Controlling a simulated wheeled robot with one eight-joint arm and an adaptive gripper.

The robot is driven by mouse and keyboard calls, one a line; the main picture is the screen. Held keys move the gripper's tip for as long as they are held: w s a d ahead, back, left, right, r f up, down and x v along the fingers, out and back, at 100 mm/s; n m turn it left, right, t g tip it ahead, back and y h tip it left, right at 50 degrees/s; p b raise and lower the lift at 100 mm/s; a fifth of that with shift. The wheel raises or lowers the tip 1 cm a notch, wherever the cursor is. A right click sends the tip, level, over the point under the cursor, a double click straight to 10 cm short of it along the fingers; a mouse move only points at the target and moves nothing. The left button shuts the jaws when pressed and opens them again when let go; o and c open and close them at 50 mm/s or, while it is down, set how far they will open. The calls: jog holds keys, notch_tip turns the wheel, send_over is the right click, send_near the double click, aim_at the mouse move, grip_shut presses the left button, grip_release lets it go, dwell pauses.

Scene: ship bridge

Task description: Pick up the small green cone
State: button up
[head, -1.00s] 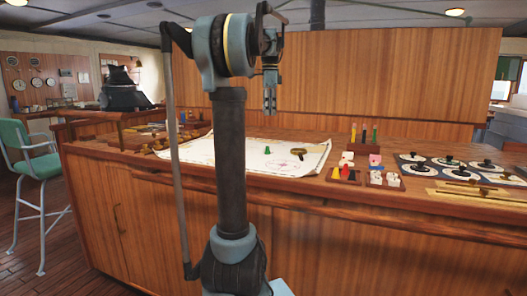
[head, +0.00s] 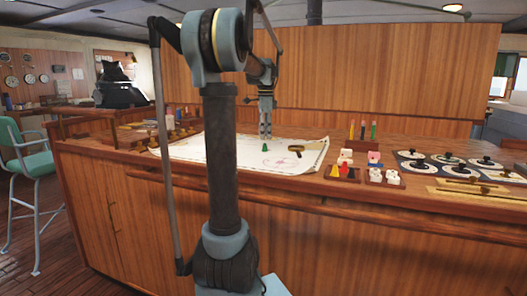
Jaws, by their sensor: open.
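The small green cone (head: 265,146) stands upright on the white chart (head: 225,155) on the wooden counter. My gripper (head: 265,136) points straight down, with its fingertips close above or just behind the cone in the head view. The jaws are open and hold nothing that I can see. The exact gap between the fingertips and the cone cannot be told from this one view.
A brass magnifier (head: 296,149) lies on the chart right of the cone. A tray of red and yellow pieces (head: 343,172), a pen holder (head: 362,144) and several round dials (head: 447,160) stand further right. Brass knobs (head: 177,134) stand at the left.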

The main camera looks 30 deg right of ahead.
aim_at(265, 144)
jog(key=shift+s+a+f, duration=0.1)
jog(key=shift+f, duration=1.3)
jog(key=shift+s+a+f, duration=0.1)
jog(key=shift+f, duration=1.25)
jog(key=shift+c, duration=0.3)
jog(key=c, duration=1)
